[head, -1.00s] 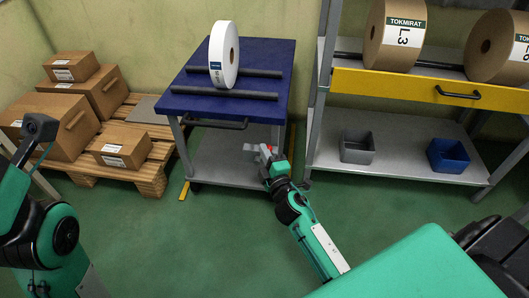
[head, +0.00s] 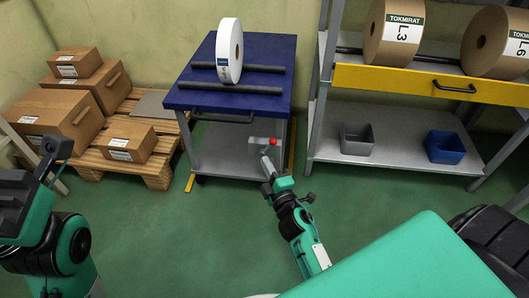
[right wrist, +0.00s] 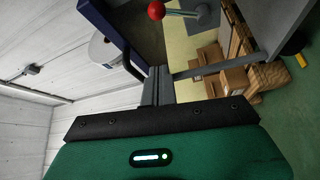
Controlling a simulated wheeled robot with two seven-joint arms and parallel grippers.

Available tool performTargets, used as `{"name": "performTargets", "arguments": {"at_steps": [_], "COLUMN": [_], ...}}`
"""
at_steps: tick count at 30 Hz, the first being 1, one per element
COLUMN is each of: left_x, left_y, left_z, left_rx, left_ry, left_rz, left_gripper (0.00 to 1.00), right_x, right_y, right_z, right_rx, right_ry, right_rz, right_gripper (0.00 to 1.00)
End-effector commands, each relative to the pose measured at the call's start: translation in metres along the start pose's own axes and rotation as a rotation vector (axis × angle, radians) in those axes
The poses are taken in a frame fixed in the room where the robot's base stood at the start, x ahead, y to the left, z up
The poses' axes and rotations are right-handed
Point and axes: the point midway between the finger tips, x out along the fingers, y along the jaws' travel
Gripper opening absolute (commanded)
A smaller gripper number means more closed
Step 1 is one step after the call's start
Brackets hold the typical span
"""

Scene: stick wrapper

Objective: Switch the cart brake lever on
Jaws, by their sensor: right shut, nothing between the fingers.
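The cart (head: 178,101) has a blue top and a grey lower shelf. Its brake lever (head: 272,141) shows as a red knob on a grey mount at the right front of the lower shelf. In the right wrist view the red knob (right wrist: 156,11) is at the top, with a grey rod running right to its mount. My right gripper (head: 266,161) is shut and empty, just in front of and below the knob; its fingers (right wrist: 158,86) point toward it with a visible gap in the wrist view. My left arm is at the left edge; its fingers are not clear.
A white roll (head: 229,50) stands on the cart top between two dark bars. A pallet with boxes (head: 155,176) is to the left. A rack with a yellow drawer (head: 400,82) and two bins is to the right. Green floor in front is open.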

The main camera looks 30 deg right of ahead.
Motion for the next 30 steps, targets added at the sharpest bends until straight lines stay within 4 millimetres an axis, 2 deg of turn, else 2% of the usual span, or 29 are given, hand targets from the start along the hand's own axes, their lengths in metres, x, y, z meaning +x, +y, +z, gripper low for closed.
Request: {"name": "performTargets", "arguments": {"at_steps": [6, 24, 27, 29, 30], "left_x": [0.000, 0.002, 0.003, 0.003, 0.002], "left_y": [0.000, 0.000, -0.002, -0.005, -0.007], "left_z": [0.000, 0.000, 0.002, 0.004, 0.006], "left_rx": [0.001, -0.001, 0.003, 0.008, 0.012], "left_ry": [-0.001, 0.004, -0.004, -0.018, -0.028], "left_rz": [-0.001, -0.002, -0.006, -0.011, -0.016], "left_gripper": [0.00, 0.00, 0.00, 0.00, 0.00], "right_x": [-0.015, -0.016, -0.014, -0.012, -0.011], "right_y": [-0.004, -0.003, 0.013, 0.034, 0.054], "right_z": [-0.001, -0.002, -0.011, -0.023, -0.035], "right_rx": [0.000, 0.001, 0.034, 0.082, 0.128], "right_ry": [-0.001, 0.002, 0.031, 0.076, 0.119], "right_rz": [0.000, 0.003, 0.028, 0.064, 0.096], "right_gripper": [0.00, 0.00, 0.00, 0.00, 0.00]}}
